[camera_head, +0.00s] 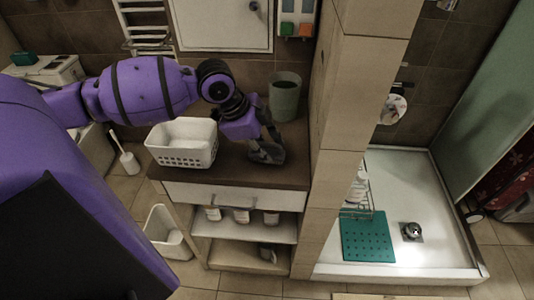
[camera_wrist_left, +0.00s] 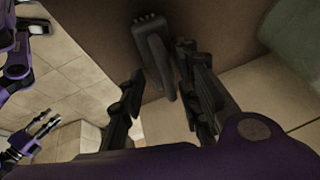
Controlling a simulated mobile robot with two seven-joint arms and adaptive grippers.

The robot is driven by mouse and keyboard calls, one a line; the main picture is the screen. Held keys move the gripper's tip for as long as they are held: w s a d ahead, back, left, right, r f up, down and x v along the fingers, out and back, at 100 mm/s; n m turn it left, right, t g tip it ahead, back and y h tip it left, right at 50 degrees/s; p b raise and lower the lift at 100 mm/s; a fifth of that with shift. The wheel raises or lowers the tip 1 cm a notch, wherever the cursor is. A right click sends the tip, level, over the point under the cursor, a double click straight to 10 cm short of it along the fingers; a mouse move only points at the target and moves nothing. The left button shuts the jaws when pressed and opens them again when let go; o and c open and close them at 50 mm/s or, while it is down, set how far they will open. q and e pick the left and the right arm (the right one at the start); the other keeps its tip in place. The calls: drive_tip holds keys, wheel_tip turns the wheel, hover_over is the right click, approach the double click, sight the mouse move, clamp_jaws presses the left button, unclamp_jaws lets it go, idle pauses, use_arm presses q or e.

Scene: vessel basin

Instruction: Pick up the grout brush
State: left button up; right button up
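The grout brush, as far as I can tell, is the dark, long-handled piece (camera_wrist_left: 153,48) on the brown counter top in the left wrist view. Its narrow end reaches between the fingers of my left gripper (camera_wrist_left: 162,75). The fingers stand apart, with gaps beside the handle, so the gripper looks open. In the head view my left gripper (camera_head: 267,150) is low over the right part of the counter and hides the brush there. My right gripper (camera_wrist_left: 44,128) shows at the left of the wrist view, empty, its fingers apart.
A white basket (camera_head: 182,152) stands left of my left gripper on the counter (camera_head: 240,172). A grey-green cylindrical bin (camera_head: 285,95) stands close behind the gripper. A tiled wall (camera_head: 335,130) rises just right of the counter. Bottles (camera_head: 242,216) stand on the shelf below.

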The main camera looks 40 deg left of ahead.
sight(271, 144)
use_arm(q)
drive_tip(key=c, duration=0.5)
clamp_jaws()
use_arm(e)
drive_tip(key=shift+s+f, duration=0.15)
drive_tip(key=shift+s, duration=0.25)
drive_tip(key=shift+d, duration=0.1)
use_arm(q)
drive_tip(key=shift+r, duration=0.5)
wheel_tip(271, 144, up, 2)
drive_tip(key=shift+r, duration=0.25)
drive_tip(key=s+d+r+p, duration=0.2)
drive_tip(key=s+d+r, duration=0.6)
drive_tip(key=s, duration=0.3)
drive_tip(key=shift+d+r+p, duration=0.3)
drive_tip(key=shift+r, duration=0.45)
use_arm(e)
drive_tip(key=r, duration=0.1)
drive_tip(key=w+r, duration=0.1)
drive_tip(key=shift+r, duration=0.35)
